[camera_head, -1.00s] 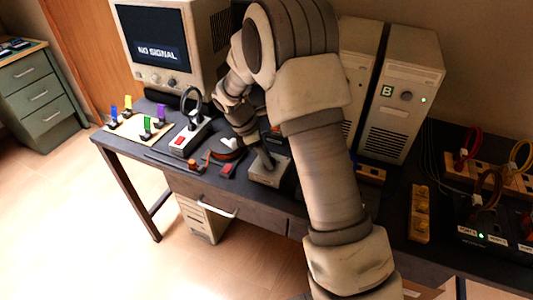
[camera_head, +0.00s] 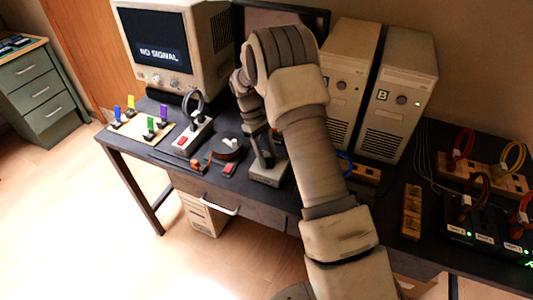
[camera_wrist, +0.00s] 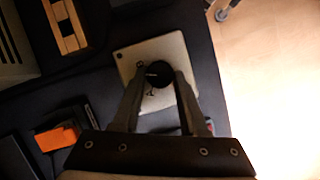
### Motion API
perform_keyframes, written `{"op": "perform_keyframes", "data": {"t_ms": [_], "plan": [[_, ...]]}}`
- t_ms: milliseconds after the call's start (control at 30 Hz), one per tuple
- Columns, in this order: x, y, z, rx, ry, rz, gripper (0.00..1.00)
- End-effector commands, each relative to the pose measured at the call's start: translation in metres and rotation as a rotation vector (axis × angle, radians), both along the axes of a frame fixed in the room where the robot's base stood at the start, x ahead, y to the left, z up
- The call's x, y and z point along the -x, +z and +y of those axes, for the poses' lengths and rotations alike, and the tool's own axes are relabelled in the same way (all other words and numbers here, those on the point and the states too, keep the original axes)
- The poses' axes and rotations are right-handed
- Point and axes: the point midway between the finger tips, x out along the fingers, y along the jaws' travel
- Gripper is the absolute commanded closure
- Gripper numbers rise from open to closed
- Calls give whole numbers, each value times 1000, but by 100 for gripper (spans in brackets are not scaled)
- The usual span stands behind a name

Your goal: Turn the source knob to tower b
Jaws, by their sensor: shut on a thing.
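The source knob (camera_wrist: 158,73) is a dark round knob on a pale box (camera_wrist: 175,45). In the wrist view my gripper (camera_wrist: 160,76) has one finger on each side of the knob, shut on it. Tower B (camera_head: 400,95), a beige case with a "B" label, stands at the back right beside another tower (camera_head: 348,75). The monitor (camera_head: 160,54) reads "NO SIGNAL".
Right are a wooden block (camera_head: 412,212) and cable racks (camera_head: 485,178). My forearm crosses the desk's middle.

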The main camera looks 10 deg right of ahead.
Motion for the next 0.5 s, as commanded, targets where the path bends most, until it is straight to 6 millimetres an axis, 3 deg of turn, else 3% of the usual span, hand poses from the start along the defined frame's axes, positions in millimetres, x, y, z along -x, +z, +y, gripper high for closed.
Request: {"op": "perform_keyframes", "data": {"t_ms": [500], "plan": [[-2, 0, -3, -1, -346, -1, 100]]}}
